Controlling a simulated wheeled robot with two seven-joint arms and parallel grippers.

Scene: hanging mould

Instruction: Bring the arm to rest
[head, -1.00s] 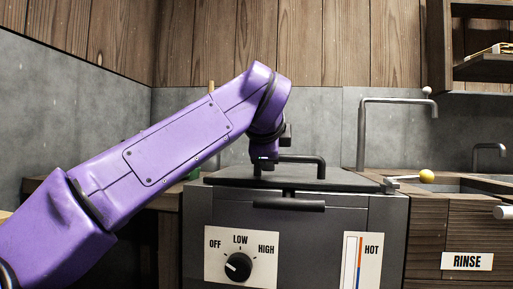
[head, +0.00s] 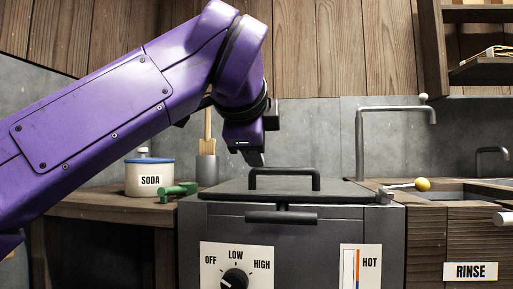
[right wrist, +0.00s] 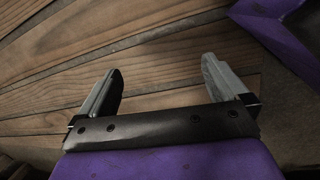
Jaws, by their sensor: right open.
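My left arm, purple, reaches in from the left of the head view. Its gripper (head: 252,156) points down, a little above and left of the black bar handle (head: 284,172) on the lid, apart from it. I cannot tell whether its jaws are open or shut; no held thing shows. My right gripper (right wrist: 162,66) shows only in the right wrist view. Its two grey fingers are wide apart with nothing between them, over brown wooden boards (right wrist: 170,30).
A dark vat (head: 310,222) with a flat lid (head: 345,187) stands centre. On the left bench are a SODA jar (head: 150,178), a green object (head: 178,189) and a grey pot (head: 207,171) holding wooden sticks. A tap (head: 359,140) and yellow-knobbed lever (head: 423,184) are right.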

